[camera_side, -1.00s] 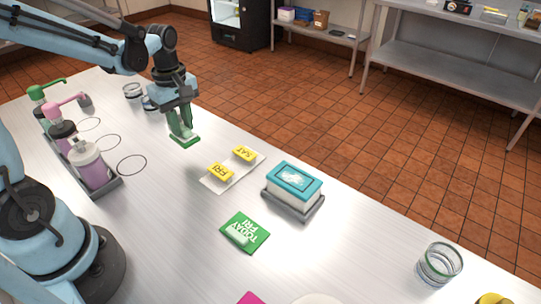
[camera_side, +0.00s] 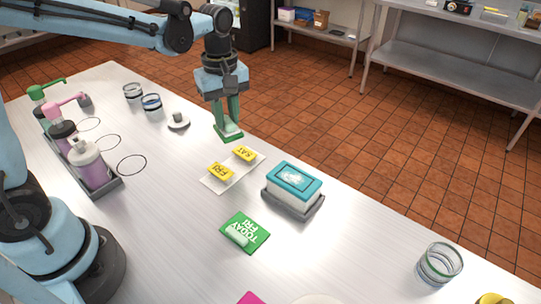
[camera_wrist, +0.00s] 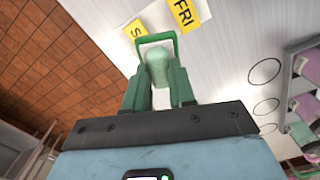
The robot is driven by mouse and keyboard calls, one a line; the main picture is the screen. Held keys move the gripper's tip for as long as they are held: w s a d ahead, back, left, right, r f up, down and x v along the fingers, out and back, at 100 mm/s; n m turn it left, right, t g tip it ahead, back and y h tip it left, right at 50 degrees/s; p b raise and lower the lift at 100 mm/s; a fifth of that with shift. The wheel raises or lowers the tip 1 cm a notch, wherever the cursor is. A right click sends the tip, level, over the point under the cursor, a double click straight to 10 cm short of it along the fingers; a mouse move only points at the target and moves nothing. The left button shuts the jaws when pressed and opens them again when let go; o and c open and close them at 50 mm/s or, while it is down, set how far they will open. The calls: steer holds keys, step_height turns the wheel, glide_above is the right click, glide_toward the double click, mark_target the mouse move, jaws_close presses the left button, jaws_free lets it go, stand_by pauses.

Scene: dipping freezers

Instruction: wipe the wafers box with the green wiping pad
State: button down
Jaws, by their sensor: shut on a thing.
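My gripper (camera_side: 228,120) is shut on the grip of the green wiping pad (camera_side: 229,134). In the side view it appears held above the table near its far edge, behind the yellow cards. In the wrist view the pad (camera_wrist: 158,66) shows its pale green grip between the fingers, with a green rim beyond. A white box with a teal top (camera_side: 295,188) sits in a grey tray (camera_side: 292,207), to the right of and nearer than my gripper. Its print is too small to read, so I cannot tell whether it is the wafers box.
Yellow FRI and SAT blocks lie on a white sheet (camera_side: 211,184) between gripper and box. A green TODAY FRI card (camera_side: 258,243) lies nearer. Glass jar (camera_side: 439,264) stands right; pump bottles (camera_side: 90,163) stand left; a small white dish (camera_side: 179,122) is behind.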

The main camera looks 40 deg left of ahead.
steer(key=d+r+m, duration=0.3)
steer(key=d+m, duration=0.2)
steer(key=d, duration=1.6)
steer(key=shift+w+m, duration=0.25)
steer(key=shift+m, duration=0.15)
steer(key=shift+f, duration=2.05)
steer(key=shift+f, duration=0.85)
